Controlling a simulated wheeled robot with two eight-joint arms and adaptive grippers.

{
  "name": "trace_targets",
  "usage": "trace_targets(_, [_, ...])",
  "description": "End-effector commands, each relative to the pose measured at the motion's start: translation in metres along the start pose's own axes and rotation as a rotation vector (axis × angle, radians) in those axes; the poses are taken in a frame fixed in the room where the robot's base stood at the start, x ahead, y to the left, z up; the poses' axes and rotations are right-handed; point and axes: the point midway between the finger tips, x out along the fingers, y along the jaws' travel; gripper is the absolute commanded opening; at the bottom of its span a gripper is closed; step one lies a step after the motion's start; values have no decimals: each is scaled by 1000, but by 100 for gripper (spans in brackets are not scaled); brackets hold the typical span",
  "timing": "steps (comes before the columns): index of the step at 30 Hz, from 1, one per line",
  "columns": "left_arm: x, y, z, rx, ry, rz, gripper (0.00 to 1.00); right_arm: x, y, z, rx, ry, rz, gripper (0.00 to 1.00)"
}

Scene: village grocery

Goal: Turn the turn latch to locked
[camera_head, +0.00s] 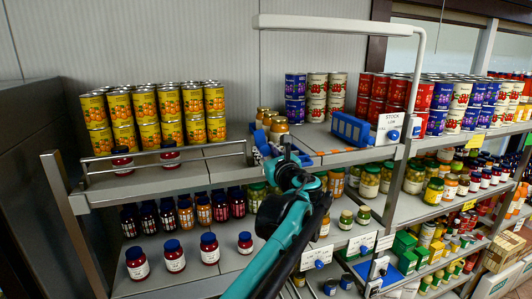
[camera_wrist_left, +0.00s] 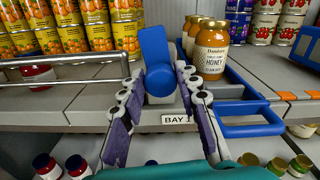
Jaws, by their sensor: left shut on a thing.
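The turn latch (camera_wrist_left: 154,48) is blue, with a round hub and a flat lever that points up and tilts slightly left. It sits at the shelf's front edge above a white "BAY 1" label (camera_wrist_left: 177,119). My left gripper (camera_wrist_left: 160,74) is shut on the latch, one finger on each side of the hub. In the head view my left gripper (camera_head: 272,158) is at the upper shelf's front edge and mostly hides the latch. Any lock marking cannot be made out. My right gripper is in neither view.
A blue-handled holder (camera_wrist_left: 250,130) with honey jars (camera_wrist_left: 212,50) stands close right of the latch. A metal rail (camera_wrist_left: 75,60) runs to its left. Orange-labelled cans (camera_head: 165,115) stand behind. Jars (camera_head: 209,247) fill the shelf below. A "STOCK LOW" sign (camera_head: 391,123) is farther right.

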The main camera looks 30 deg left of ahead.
Motion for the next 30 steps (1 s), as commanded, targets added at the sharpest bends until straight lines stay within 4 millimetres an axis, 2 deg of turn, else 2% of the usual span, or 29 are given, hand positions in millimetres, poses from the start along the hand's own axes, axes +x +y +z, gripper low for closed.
trace_targets(30, [0,3,-2,-952,-1,0,3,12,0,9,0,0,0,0])
